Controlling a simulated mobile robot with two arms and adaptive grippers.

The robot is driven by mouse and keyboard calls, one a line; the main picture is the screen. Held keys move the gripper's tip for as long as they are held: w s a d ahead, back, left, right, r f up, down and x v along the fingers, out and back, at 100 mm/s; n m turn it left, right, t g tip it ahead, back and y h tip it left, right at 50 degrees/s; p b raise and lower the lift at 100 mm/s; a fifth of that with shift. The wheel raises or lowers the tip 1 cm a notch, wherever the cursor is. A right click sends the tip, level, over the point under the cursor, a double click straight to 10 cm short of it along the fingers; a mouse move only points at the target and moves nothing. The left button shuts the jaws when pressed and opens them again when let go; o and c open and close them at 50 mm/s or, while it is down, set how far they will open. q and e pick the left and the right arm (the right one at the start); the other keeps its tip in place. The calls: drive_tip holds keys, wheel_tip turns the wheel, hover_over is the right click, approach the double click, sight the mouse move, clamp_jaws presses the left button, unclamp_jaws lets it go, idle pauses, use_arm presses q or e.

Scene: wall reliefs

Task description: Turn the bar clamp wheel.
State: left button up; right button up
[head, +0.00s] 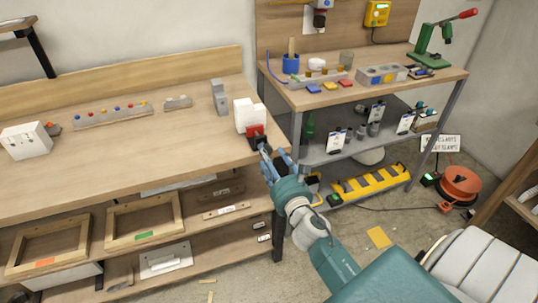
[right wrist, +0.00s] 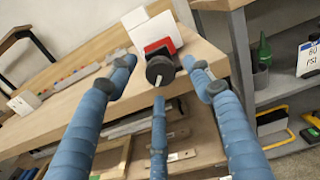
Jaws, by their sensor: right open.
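A red bar clamp (head: 255,130) sits at the right end of the wooden bench, against white blocks (head: 245,115). Its dark wheel (head: 258,143) faces out over the bench edge. In the right wrist view the black wheel (right wrist: 160,70) has a light pin sticking out, and the red clamp body (right wrist: 157,46) is behind it. My right gripper (head: 276,160) is open and empty, just off the bench edge. Its blue fingers (right wrist: 160,84) are spread to the left, right and below the wheel in that view; I see no contact. My left gripper is not in view.
The bench top (head: 140,135) is mostly clear, with a grey block (head: 220,97) behind the clamp. A second bench (head: 380,90) with tools stands to the right. Wooden frames (head: 145,218) lie on the shelf below. A yellow striped bar (head: 372,184) is on the lower right.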

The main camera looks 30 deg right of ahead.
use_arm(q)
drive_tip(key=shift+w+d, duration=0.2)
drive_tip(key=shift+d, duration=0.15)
use_arm(e)
drive_tip(key=shift+w+d, duration=0.15)
drive_tip(key=shift+w, duration=0.4)
drive_tip(key=c, duration=1.1)
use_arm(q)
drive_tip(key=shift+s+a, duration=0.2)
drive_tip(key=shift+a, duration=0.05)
use_arm(e)
drive_tip(key=shift+c, duration=0.2)
